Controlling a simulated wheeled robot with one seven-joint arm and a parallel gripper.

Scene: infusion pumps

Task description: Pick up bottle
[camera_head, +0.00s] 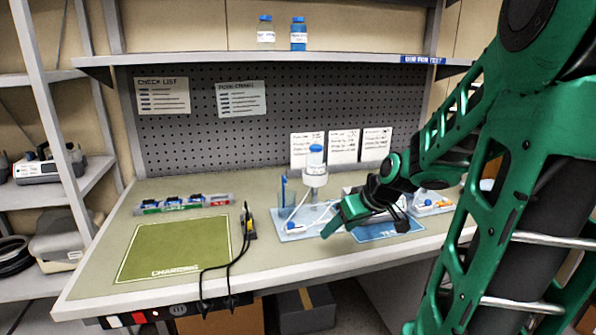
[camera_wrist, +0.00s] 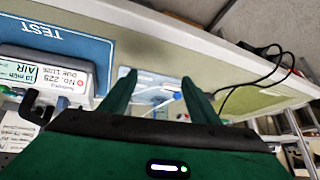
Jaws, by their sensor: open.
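A white bottle with a blue cap (camera_head: 315,158) stands upright in a white ring holder (camera_head: 315,178) on the bench. Two more bottles stand on the upper shelf: a clear one with a blue cap (camera_head: 265,32) and a blue one (camera_head: 298,36). My gripper (camera_head: 345,215) is in front of and to the right of the holder, above the bench, apart from the bottles. In the wrist view my gripper (camera_wrist: 158,80) has its two green fingers spread with no object held between them. No bottle shows clearly in the wrist view.
A light blue tray (camera_head: 292,236) with tubing lies under the holder. A blue TEST mat (camera_head: 388,231) is to its right, also in the wrist view (camera_wrist: 50,38). A labelled pump (camera_wrist: 45,72) is beside it. The green CHARGING mat (camera_head: 175,250) is clear; black cables (camera_head: 238,262) hang nearby.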

